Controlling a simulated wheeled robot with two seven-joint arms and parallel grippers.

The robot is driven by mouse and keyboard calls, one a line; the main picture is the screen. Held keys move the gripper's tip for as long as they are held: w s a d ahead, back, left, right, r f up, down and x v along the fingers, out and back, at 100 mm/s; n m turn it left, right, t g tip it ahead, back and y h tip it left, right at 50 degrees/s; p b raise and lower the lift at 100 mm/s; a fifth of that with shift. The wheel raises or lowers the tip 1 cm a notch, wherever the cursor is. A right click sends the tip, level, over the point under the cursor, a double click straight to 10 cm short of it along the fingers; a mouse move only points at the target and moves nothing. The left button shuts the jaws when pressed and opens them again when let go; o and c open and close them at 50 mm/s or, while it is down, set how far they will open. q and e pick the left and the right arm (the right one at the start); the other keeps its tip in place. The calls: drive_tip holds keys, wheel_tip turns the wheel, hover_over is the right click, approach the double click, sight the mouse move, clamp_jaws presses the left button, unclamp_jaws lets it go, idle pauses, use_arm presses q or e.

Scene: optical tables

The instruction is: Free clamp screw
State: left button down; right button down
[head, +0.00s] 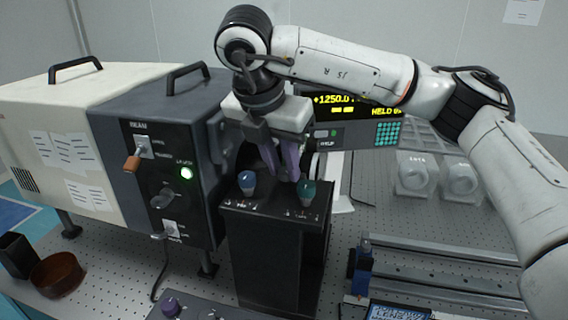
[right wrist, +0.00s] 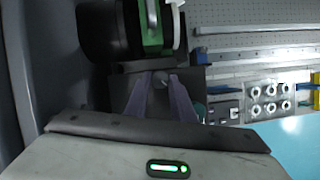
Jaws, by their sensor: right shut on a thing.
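My right gripper (head: 283,174) comes down from above with two purple fingers, just behind the top of a black box (head: 270,240). In the right wrist view my right gripper (right wrist: 160,78) has its fingertips closed on a small grey round head (right wrist: 160,81), which I take to be the clamp screw. In the head view the fingers and box hide that head. A blue knob (head: 247,183) and a green knob (head: 307,192) stand on the box top, close to the fingers. My left gripper is not in view.
A dark beam unit (head: 160,130) with a lit green lamp stands left of the black box. A display unit (head: 375,135) is behind. Metal rails (head: 440,262) lie at the right. A brown bowl (head: 57,275) sits at the left.

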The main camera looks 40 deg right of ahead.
drive_tip(key=shift+w+m+g, duration=0.1)
drive_tip(key=shift+m+g, duration=0.3)
drive_tip(key=shift+m, duration=0.6)
drive_tip(key=c, duration=1.5)
unclamp_jaws()
drive_tip(key=v, duration=1)
drive_tip(key=shift+a+r, duration=0.1)
drive_tip(key=shift+a, duration=0.05)
